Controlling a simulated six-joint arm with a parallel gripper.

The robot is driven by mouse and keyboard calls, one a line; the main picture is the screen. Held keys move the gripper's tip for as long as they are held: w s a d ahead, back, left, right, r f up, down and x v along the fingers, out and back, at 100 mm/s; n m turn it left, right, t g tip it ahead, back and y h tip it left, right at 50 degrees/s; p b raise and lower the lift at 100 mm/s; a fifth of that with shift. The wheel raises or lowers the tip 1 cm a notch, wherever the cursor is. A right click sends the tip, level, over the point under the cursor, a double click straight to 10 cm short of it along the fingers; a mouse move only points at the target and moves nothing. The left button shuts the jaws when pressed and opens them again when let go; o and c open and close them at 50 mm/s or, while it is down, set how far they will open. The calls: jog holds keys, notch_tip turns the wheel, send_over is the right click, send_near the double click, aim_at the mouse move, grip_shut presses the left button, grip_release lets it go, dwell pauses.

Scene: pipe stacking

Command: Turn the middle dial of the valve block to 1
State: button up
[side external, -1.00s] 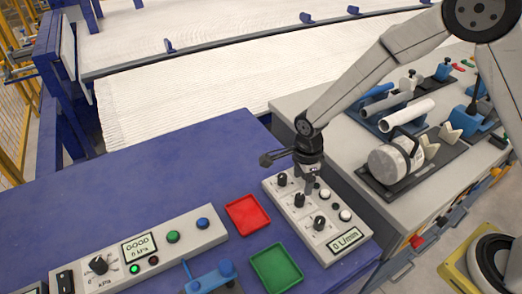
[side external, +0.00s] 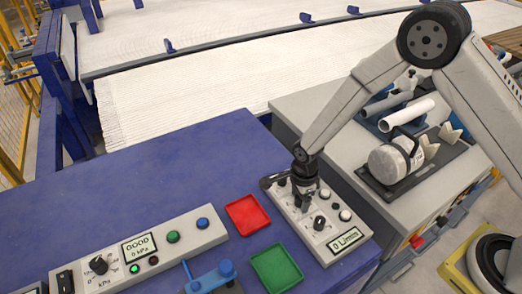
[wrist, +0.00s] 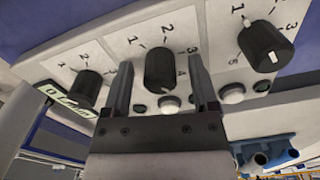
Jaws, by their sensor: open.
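The grey valve block (side external: 333,222) stands on the blue table, with a row of black dials and a display reading 0 L/min (side external: 347,239). In the wrist view the middle dial (wrist: 160,70) is centred between the fingers of my gripper (wrist: 162,88). The fingers are open, one on each side of it. I cannot tell whether they touch it. In the side view my gripper (side external: 304,204) is low over the block and largely hides the middle dial.
White buttons (side external: 345,215) line the block's right side. A red tray (side external: 248,215) and a green tray (side external: 276,268) lie to the left. A pressure panel (side external: 140,252) reads GOOD, 0 kPa. A grey bench (side external: 310,110) with pipes stands behind at right. The table's far left is clear.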

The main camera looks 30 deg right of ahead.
grip_shut()
